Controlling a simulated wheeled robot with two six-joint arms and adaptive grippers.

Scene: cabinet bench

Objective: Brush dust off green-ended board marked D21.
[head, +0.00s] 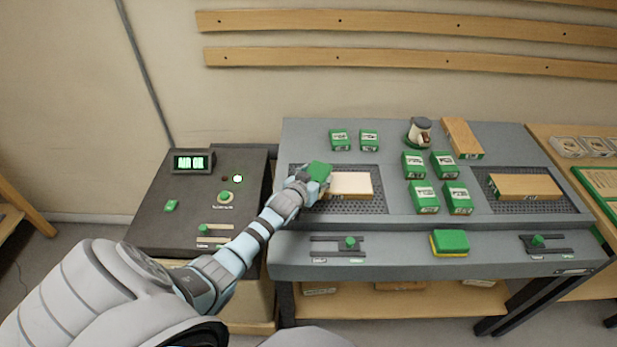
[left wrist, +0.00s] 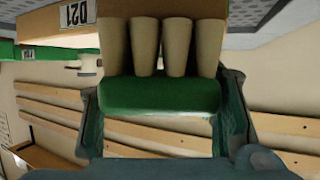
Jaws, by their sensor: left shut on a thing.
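My left gripper (head: 314,184) is shut on a green-backed brush (head: 320,171), over the left end of a pale wooden board (head: 352,185) on the left grille. In the left wrist view the brush's green back (left wrist: 160,95) sits between the fingers (left wrist: 165,125), with several thick tan bristle tufts (left wrist: 175,45). A wooden board edge with a D21 label (left wrist: 78,13) is beside the bristles. I cannot tell whether the bristles touch the board, and its left end is hidden in the head view. My right gripper is not in view.
Another board (head: 525,186) lies on the right grille and one with a green end (head: 460,136) lies behind. Several green boxes (head: 424,196) and a small jug (head: 419,132) stand between. A green-and-yellow block (head: 449,242) sits in front. A dark console (head: 190,205) is at left.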

